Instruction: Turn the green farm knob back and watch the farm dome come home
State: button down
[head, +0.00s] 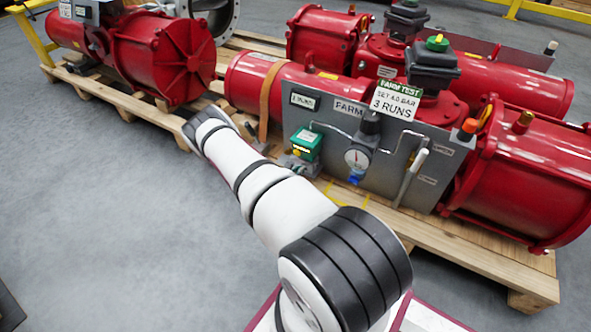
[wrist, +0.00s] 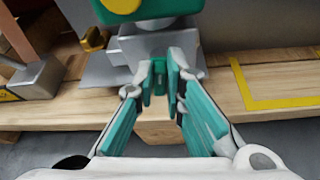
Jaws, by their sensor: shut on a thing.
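Above is a green body with a yellow round part (wrist: 122,4). In the head view the green box (head: 305,144) sits at the left end of the grey FARM panel (head: 335,180). The dome (head: 437,43), green with a yellow top, stands on a black box on the red actuator.
A FARM TEST sign (head: 397,100) reads "SET 4.0 BAR 3 RUNS". The actuator rests on a wooden pallet (head: 480,250). Another red actuator (head: 165,55) is at left.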

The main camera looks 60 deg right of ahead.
jog(key=shift+s+f+m+t+h+p, duration=0.4)
jog(key=shift+m+t, duration=0.65)
jog(key=shift+m, duration=1)
jog(key=shift+s+f+m+t+h+p, duration=0.4)
jog(key=shift+m+t, duration=0.7)
jog(key=shift+m, duration=1)
jog(key=shift+s+f+m+t+h+p, duration=0.4)
jog(key=shift+m+t, duration=0.65)
jog(key=shift+m, duration=1)
jog(key=shift+w+f, duration=0.1)
